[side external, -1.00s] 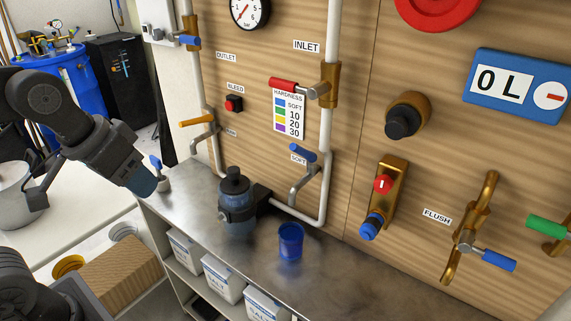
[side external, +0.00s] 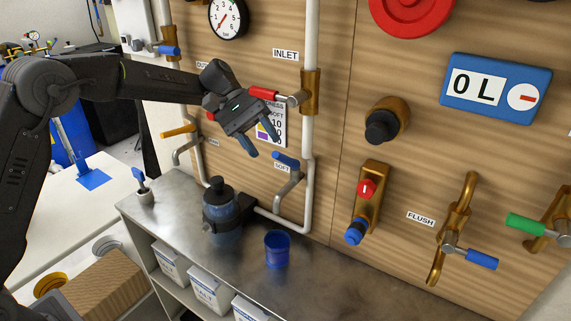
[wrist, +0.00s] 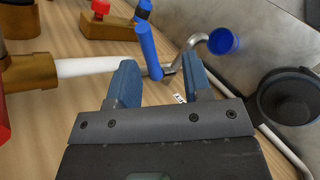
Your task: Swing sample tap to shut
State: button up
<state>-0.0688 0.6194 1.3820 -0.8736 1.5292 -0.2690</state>
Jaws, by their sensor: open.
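The tap with a blue lever (side external: 285,160) and a bent metal spout (side external: 289,184) is on the wooden panel beside the SOFT label; no readable label says "sample". My gripper (side external: 264,143) is open and empty, up and left of this lever, fingers pointing down toward it. In the wrist view the blue lever (wrist: 149,52) shows just beyond the gap between my open fingers (wrist: 160,72), apart from them as far as I can tell. The spout (wrist: 190,46) runs from it toward the blue cup (wrist: 222,41). My gripper hides part of the hardness chart (side external: 279,132).
The blue cup (side external: 277,250) and a dark-capped bottle (side external: 221,208) stand on the metal counter (side external: 310,282). The red inlet lever (side external: 263,93) is close above my gripper. A white pipe (side external: 310,135) runs just right of it. An orange-handled tap (side external: 178,131) is to the left.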

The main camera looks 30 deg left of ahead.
aim_at(286, 160)
jog(key=d+r+x, duration=0.1)
jog(key=x, duration=0.6)
jog(key=shift+m+h, duration=0.4)
jog(key=shift+w+d+r, duration=0.1)
grip_shut()
